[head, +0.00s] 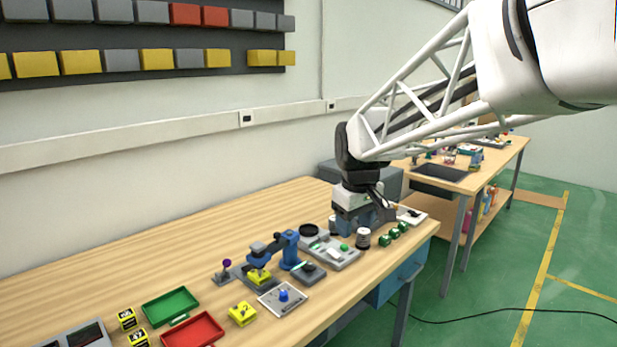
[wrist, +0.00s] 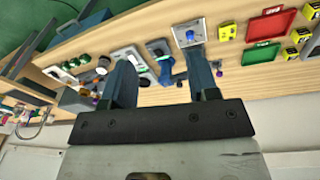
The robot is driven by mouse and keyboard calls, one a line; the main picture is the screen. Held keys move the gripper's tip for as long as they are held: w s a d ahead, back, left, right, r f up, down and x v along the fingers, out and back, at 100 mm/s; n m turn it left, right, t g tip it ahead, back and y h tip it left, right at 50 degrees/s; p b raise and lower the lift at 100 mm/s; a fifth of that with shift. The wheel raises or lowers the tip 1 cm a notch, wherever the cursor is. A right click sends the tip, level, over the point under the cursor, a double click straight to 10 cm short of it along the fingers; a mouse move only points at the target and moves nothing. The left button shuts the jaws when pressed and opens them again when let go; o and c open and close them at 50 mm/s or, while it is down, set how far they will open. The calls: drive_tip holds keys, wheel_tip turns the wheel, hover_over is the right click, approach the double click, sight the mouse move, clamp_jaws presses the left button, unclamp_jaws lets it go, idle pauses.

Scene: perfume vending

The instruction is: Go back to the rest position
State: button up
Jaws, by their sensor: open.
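My gripper (head: 372,216) is over the far right part of the wooden workbench (head: 235,232) in the head view, pointing down, with the arm reaching in from the upper right. In the wrist view my gripper (wrist: 160,72) has its two dark fingers spread wide apart. The gripper is open and empty. In the head view its fingertips are hard to tell from the grey things behind and beside them.
Further left lie a blue-knob plate (head: 283,298), a yellow block (head: 243,313), a green tray (head: 170,306) and a red tray (head: 193,331). The back-left bench is clear.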

drive_tip(key=s+d+f+m, duration=0.2)
drive_tip(key=s+d, duration=0.1)
drive_tip(key=s, duration=0.6)
drive_tip(key=s+d+f+m, duration=0.2)
drive_tip(key=s, duration=0.8)
drive_tip(key=s+d+f+m+t, duration=0.1)
drive_tip(key=s+d+f+m, duration=0.2)
drive_tip(key=s, duration=0.7)
drive_tip(key=shift+d, duration=0.3)
